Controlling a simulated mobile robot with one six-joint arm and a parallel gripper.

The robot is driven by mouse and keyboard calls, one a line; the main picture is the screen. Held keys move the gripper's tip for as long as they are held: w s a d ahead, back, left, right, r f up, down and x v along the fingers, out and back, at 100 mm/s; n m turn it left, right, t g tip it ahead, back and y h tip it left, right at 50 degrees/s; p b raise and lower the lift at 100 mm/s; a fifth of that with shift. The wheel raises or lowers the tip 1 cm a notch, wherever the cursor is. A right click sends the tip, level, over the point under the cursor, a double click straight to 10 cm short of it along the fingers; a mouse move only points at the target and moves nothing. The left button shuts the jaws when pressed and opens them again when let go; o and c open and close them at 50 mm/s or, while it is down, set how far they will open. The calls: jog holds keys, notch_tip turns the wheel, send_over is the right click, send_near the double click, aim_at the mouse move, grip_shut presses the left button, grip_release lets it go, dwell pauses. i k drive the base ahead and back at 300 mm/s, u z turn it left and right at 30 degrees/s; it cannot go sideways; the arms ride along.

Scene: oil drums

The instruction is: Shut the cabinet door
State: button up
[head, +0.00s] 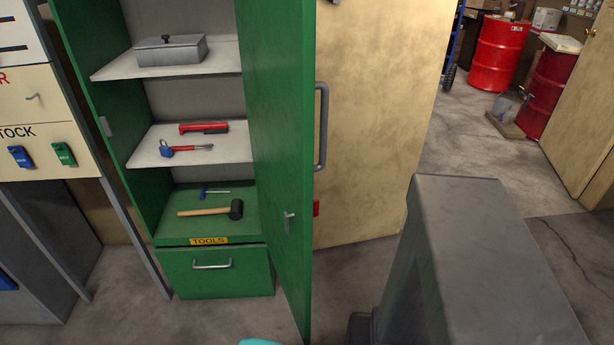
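The green cabinet (100,110) stands at the left, with its front open. Its green door (280,120) is swung wide open towards me, and I see its inner face. A vertical grey bar handle (322,125) sticks out past the door's right edge. A small metal latch piece (289,222) is low on the inner face. The door's lower corner runs down towards the bottom of the picture. My gripper is not in view. A small cyan piece shows at the bottom edge, too cut off to tell what it is.
Inside are a grey box (170,50), red tools (203,128) and a mallet (205,210). A green drawer (215,272) below is shut. A beige panel (380,120) stands behind the door. A large grey block (490,260) fills the lower right. Red drums (497,55) stand far back.

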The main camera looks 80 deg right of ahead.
aim_at(278, 38)
jog(key=u, duration=0.1)
jog(key=k, duration=2.25)
jog(key=z, duration=1.1)
jog(key=i, duration=1)
jog(key=z, duration=0.1)
